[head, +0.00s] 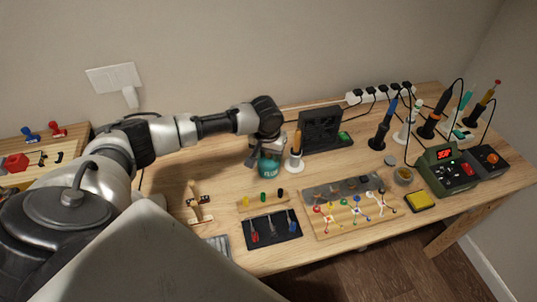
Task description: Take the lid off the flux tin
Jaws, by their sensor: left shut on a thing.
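The flux tin (269,170) is a teal container with pale lettering, standing upright near the back of the workbench. My left gripper (262,152) reaches down from above and is shut at the top of the tin, at its lid. The gripper's fingers and wrist hide the lid, so I cannot tell whether it is seated on the tin or lifted a little. My right gripper is out of view.
A white stand with an orange-handled tool (295,153) is close right of the tin. Behind it stands a black panel (320,130). In front lie small coloured pegs and a dark tray (259,236). Soldering irons, meters and a yellow sponge (420,201) fill the right side.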

